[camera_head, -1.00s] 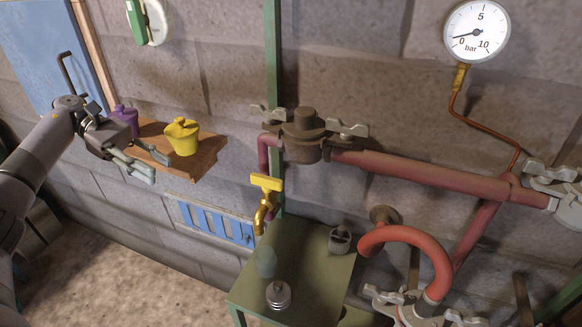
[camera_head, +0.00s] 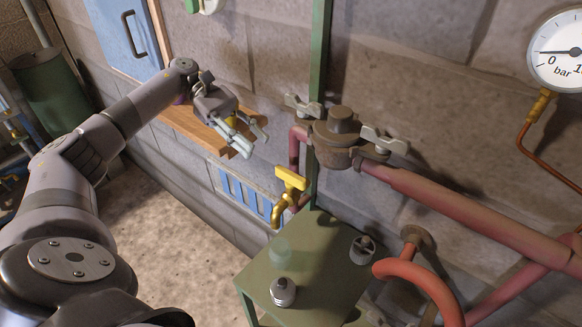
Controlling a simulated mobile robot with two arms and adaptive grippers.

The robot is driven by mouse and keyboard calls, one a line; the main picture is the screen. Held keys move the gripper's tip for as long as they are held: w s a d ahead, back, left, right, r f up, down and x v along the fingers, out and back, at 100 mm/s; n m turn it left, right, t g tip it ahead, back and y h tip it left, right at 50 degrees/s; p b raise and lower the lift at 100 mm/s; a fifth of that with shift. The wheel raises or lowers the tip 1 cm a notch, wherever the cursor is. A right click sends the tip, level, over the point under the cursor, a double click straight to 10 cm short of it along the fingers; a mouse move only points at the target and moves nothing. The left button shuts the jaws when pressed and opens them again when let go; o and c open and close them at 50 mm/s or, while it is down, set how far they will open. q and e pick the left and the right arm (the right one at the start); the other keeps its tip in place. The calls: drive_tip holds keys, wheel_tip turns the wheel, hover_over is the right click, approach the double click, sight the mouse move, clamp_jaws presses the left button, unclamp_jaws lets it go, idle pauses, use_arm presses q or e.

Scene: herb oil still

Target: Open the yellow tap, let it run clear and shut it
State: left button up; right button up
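The yellow tap (camera_head: 289,186) is at the centre, below the left end of the red pipe run. Its T-shaped handle is on top and its spout curves down to the left. No flow from it can be made out. My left gripper (camera_head: 257,142) is open, in front of the wooden shelf, to the upper left of the tap and apart from it. I see nothing between its fingers. It hides most of the yellow pot (camera_head: 231,122) on the shelf. My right gripper is not in view.
A green table (camera_head: 319,262) below the tap carries a greenish glass (camera_head: 281,250), a metal weight-like object (camera_head: 283,291) and a small grey container (camera_head: 362,249). Red pipes (camera_head: 455,212) and a valve body (camera_head: 338,135) fill the right. A wooden shelf (camera_head: 190,125) is on the wall.

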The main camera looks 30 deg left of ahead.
sight(288, 172)
use_arm(q)
drive_tip(key=p+x, duration=0.4)
drive_tip(key=x, duration=0.6)
drive_tip(key=shift+w+d, duration=0.1)
drive_tip(key=shift+d+f, duration=0.3)
drive_tip(key=shift+d, duration=0.25)
drive_tip(key=shift+d+f, duration=0.1)
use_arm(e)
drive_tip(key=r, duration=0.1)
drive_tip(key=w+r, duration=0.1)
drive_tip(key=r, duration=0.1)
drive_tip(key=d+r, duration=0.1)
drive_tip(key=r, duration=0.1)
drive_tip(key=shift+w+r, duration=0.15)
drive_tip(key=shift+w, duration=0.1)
use_arm(q)
drive_tip(key=shift+c, duration=0.2)
clamp_jaws()
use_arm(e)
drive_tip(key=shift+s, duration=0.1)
